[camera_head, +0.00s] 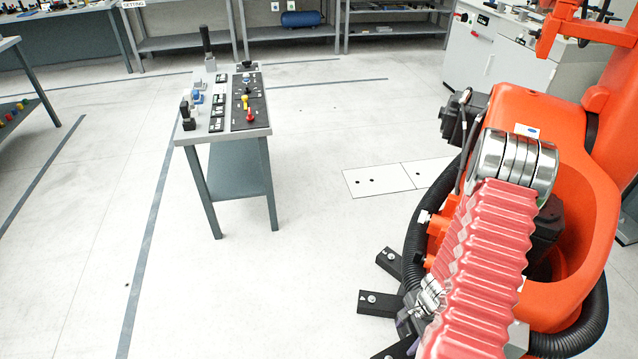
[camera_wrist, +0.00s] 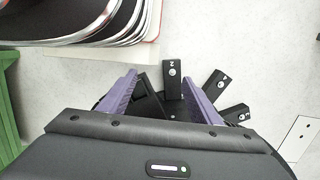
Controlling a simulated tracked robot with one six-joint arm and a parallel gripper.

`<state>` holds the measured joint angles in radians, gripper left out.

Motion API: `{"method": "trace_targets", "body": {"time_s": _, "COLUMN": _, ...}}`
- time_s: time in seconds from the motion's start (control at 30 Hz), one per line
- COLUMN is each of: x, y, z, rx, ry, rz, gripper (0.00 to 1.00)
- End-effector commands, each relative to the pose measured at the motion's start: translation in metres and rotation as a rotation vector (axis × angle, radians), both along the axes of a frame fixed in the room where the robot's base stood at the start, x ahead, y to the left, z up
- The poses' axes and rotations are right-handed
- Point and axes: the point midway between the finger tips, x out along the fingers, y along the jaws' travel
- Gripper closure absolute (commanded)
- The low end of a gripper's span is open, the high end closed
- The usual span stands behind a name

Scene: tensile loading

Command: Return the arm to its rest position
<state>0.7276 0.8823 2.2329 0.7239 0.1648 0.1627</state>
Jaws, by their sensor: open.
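My gripper (camera_wrist: 162,77) shows in the wrist view with its two purple fingers spread apart. It is open, and nothing is seen held between the fingers. Black numbered tabs (camera_wrist: 216,86) with round pale studs show between and to the right of the fingers. I cannot tell how far below the fingers they are. In the head view, a large orange arm structure (camera_head: 580,225) with a red ribbed sleeve (camera_head: 480,265) and silver rings (camera_head: 515,158) fills the right side.
Shelves (camera_head: 187,43) and a white cabinet (camera_head: 495,58) stand at the back. The floor between is clear. A green panel (camera_wrist: 8,115) edges the wrist view at left.

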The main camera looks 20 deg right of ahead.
Motion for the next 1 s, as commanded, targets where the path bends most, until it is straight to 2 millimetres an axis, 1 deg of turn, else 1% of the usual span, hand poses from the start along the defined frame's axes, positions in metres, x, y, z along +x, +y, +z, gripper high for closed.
{"method": "trace_targets", "body": {"time_s": 0.03, "x": 0.009, "y": 0.004, "z": 0.015, "rx": 0.008, "ry": -0.019, "rz": 0.046, "gripper": 0.43}}
{"method": "trace_targets", "body": {"time_s": 0.2, "x": 0.028, "y": 0.021, "z": 0.057, "rx": 0.043, "ry": -0.063, "rz": 0.197, "gripper": 0.43}}
{"method": "trace_targets", "body": {"time_s": 0.43, "x": 0.043, "y": 0.045, "z": 0.113, "rx": 0.067, "ry": -0.107, "rz": 0.393, "gripper": 0.43}}
{"method": "trace_targets", "body": {"time_s": 0.7, "x": 0.050, "y": 0.072, "z": 0.175, "rx": 0.070, "ry": -0.139, "rz": 0.610, "gripper": 0.43}}
{"method": "trace_targets", "body": {"time_s": 1.0, "x": 0.046, "y": 0.099, "z": 0.239, "rx": 0.044, "ry": -0.157, "rz": 0.836, "gripper": 0.43}}
